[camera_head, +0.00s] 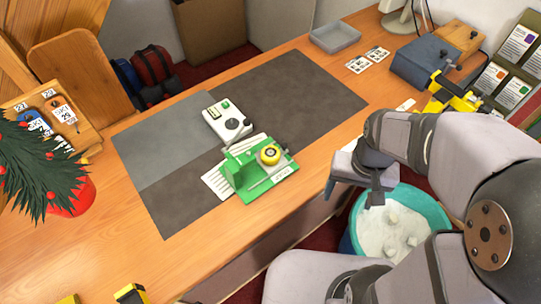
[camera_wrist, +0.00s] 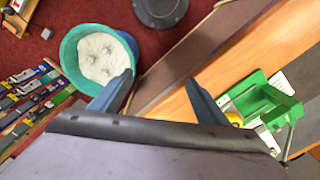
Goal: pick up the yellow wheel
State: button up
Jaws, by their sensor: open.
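The yellow wheel (camera_head: 269,154) sits on a green fixture (camera_head: 242,179) near the front edge of the bench. In the wrist view the wheel (camera_wrist: 234,118) is a small yellow patch partly hidden behind my right-hand finger. The green fixture (camera_wrist: 282,82) shows beyond that finger. My gripper (camera_head: 350,193) is open and empty, to the right of the wheel and apart from it, by the bench's front edge. In the wrist view my gripper's two fingers (camera_wrist: 160,82) are spread wide, with the bench edge and red floor between them.
A grey mat (camera_head: 180,160) and a white device with a dial (camera_head: 228,121) lie behind the fixture. A teal bucket (camera_head: 440,213) stands on the floor below my gripper. A grey tray (camera_head: 335,37) and blue-grey box (camera_head: 420,62) stand farther back. A small tree (camera_head: 45,165) is at left.

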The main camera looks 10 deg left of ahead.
jog(key=w+a+m+b, duration=0.4)
jog(key=w+a+m, duration=0.4)
jog(key=w, duration=0.2)
jog(key=m+b, duration=0.4)
jog(key=m, duration=0.4)
send_over(271, 152)
jog(key=shift+s+f, duration=0.4)
jog(key=shift+f, duration=0.25)
jog(key=shift+a+m, duration=0.25)
jog(key=shift+m, duration=0.15)
jog(key=shift+w+d+f+p, duration=0.15)
jog(key=shift+f+p, duration=0.55)
jog(key=shift+f, duration=0.85)
jog(key=shift+w+f+p, duration=0.1)
jog(key=shift+f+p, duration=0.7)
jog(key=shift+f, duration=1.25)
jog(key=c, duration=1.2)
